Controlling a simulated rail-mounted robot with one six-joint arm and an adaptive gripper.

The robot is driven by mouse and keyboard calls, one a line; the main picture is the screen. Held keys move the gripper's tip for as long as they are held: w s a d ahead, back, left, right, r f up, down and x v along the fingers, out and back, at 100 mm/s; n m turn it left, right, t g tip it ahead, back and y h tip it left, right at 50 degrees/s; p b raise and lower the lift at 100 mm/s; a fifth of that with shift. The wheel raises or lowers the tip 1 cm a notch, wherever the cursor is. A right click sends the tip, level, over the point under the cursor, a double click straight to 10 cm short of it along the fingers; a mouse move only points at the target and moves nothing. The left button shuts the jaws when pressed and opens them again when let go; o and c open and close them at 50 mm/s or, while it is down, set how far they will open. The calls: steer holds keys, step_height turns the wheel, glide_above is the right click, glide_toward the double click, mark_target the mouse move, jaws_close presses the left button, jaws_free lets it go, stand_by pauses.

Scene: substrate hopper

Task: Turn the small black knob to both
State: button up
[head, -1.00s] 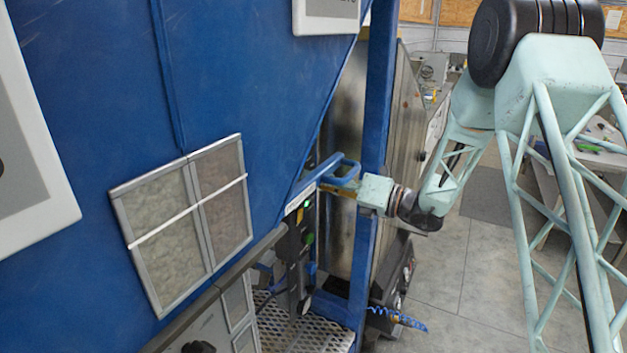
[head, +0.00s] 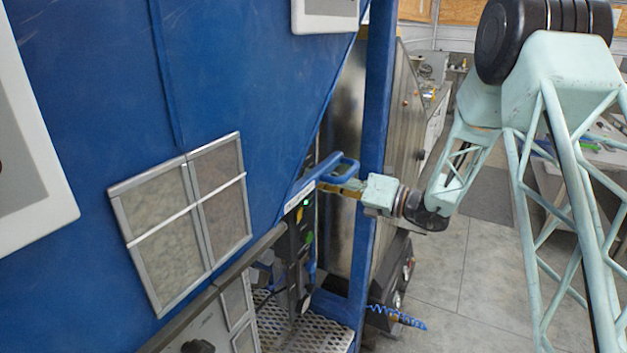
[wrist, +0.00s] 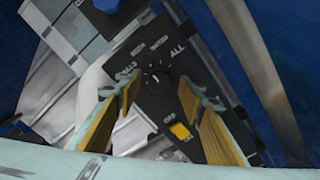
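The small black knob (wrist: 157,80) sits on a black control panel (wrist: 205,90) in the wrist view, with white marks and lettering around it; "ALL" reads at its upper right. Its exact setting is too small to tell. My gripper (wrist: 160,90) is open, with one yellow finger on each side of the knob and a gap to each; contact does not show. In the head view my gripper (head: 338,188) reaches left past the blue post, beside the blue handle. The panel (head: 300,225) shows there with a green light; the knob cannot be made out.
A yellow-orange switch (wrist: 180,130) lies below the knob, between my fingers. A blue handle (head: 338,172) and a blue upright post (head: 372,120) stand close to my gripper. A perforated step (head: 315,335) lies below. Open floor is on the right.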

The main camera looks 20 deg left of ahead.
steer(key=s+d, duration=0.2)
steer(key=d, duration=0.8)
steer(key=shift+d, duration=0.15)
steer(key=shift+w, duration=0.1)
steer(key=s+d+r+n+g+h+b, duration=0.1)
steer(key=s+d+r+n+g+h, duration=0.3)
steer(key=s, duration=0.6)
steer(key=s+d+r+n+h, duration=0.1)
steer(key=s+d+r+n, duration=0.1)
steer(key=s+n, duration=0.6)
steer(key=s+d+r+n+g+h+b, duration=0.1)
steer(key=s+d+r+n+h, duration=0.15)
steer(key=s, duration=0.85)
steer(key=s+d+n+t+h+b, duration=0.1)
steer(key=s+d+n+t+h, duration=0.2)
steer(key=s+d, duration=0.8)
steer(key=s+d+n+t+h+b, duration=0.1)
steer(key=s+d+n+h, duration=0.6)
steer(key=d, duration=1.1)
steer(key=shift+s+d+f+n+t+b, duration=0.3)
steer(key=shift+s+n+t, duration=0.6)
steer(key=shift+s+n, duration=1.3)
